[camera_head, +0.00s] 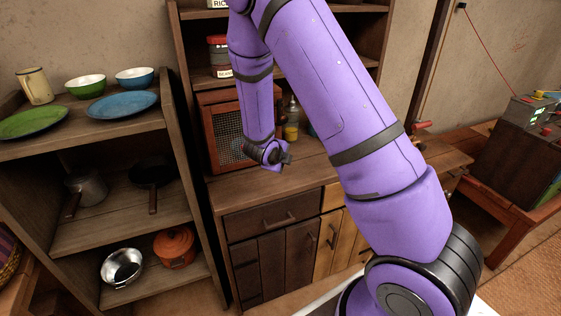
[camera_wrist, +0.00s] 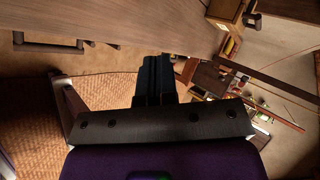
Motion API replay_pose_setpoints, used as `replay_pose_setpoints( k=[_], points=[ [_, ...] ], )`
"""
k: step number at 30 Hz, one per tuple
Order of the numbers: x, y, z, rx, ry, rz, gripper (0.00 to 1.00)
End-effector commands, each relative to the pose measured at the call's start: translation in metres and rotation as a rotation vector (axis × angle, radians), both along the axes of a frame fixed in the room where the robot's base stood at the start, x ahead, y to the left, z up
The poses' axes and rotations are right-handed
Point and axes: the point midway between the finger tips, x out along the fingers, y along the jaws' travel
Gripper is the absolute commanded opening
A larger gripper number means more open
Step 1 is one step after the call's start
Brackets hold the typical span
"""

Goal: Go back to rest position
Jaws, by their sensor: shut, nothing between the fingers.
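My purple arm reaches up and across the head view, bending down over the wooden cabinet. My gripper (camera_head: 287,158) hangs at the end of the forearm, in front of the cabinet's counter and beside the mesh-fronted box. In the wrist view my gripper's dark fingers (camera_wrist: 154,75) lie together, shut with nothing between them. Part of the cabinet is hidden behind my arm.
The cabinet (camera_head: 270,226) has a counter with a mesh-fronted box (camera_head: 224,150) and a yellow container (camera_head: 291,132). An open shelf (camera_head: 120,231) on the left bears dishes, pans and an orange pot (camera_head: 175,247). A low table (camera_head: 486,190) stands at right.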

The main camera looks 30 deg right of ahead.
Motion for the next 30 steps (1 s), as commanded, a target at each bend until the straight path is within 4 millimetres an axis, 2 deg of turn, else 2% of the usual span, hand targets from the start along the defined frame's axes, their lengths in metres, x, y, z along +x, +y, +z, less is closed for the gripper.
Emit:
replay_pose_setpoints(
  k=[6,14,17,20,23,30],
  points=[
    [-0.014,0.005,0.014,0.000,-0.001,0.001,0.00],
    [-0.017,0.006,0.017,0.002,-0.002,-0.003,0.00],
    [-0.018,0.005,0.025,0.020,-0.035,-0.042,0.00],
    [-0.022,0.003,0.045,0.069,-0.124,-0.150,0.00],
    [-0.030,-0.002,0.076,0.148,-0.264,-0.325,0.00],
    [-0.065,-0.008,0.148,0.374,-0.621,-0.798,0.00]
  ],
)
